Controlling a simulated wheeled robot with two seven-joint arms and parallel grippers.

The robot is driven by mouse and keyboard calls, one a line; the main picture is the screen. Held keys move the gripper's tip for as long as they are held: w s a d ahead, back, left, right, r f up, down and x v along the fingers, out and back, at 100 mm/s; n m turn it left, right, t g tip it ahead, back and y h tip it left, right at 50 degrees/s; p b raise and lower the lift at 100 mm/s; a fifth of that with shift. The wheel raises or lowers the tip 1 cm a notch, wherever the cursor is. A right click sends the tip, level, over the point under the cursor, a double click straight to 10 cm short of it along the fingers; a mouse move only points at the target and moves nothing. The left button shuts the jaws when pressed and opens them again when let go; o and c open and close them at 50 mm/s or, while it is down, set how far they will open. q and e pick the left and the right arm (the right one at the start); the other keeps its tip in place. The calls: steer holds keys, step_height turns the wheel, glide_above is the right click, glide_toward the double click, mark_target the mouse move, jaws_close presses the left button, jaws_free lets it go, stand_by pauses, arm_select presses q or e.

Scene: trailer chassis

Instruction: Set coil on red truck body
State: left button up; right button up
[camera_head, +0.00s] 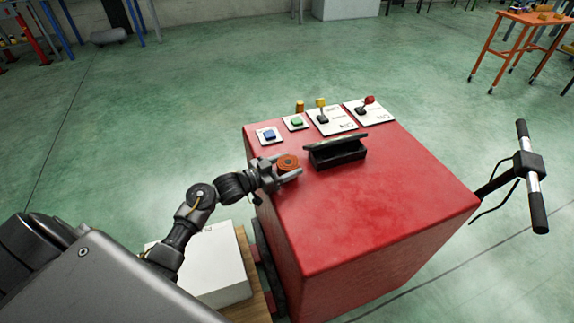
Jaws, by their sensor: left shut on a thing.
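The red truck body (385,215) is a large red box with a flat top in the middle of the view. My left gripper (289,171) is over the left edge of its top, shut on the coil (288,161), a small round orange-brown piece with a dark centre. I cannot tell whether the coil touches the red top or is held just above it. My right gripper is not in view.
On the red top are an open black box (337,152), a blue button (269,136), a green button (297,122) and two lever plates (335,123). A white box (213,270) stands at lower left. A handlebar (533,178) sticks out at right. The front of the top is clear.

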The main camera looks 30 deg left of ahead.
arm_select(q)
steer(key=o, duration=0.8)
steer(key=shift+f, duration=0.15)
steer(key=o, duration=0.4)
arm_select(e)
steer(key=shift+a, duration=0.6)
arm_select(q)
steer(key=shift+s+a+r, duration=0.1)
steer(key=shift+r, duration=0.1)
steer(key=b+v, duration=0.1)
steer(key=v, duration=1)
steer(key=shift+s+a, duration=0.2)
steer(key=shift+s, duration=0.1)
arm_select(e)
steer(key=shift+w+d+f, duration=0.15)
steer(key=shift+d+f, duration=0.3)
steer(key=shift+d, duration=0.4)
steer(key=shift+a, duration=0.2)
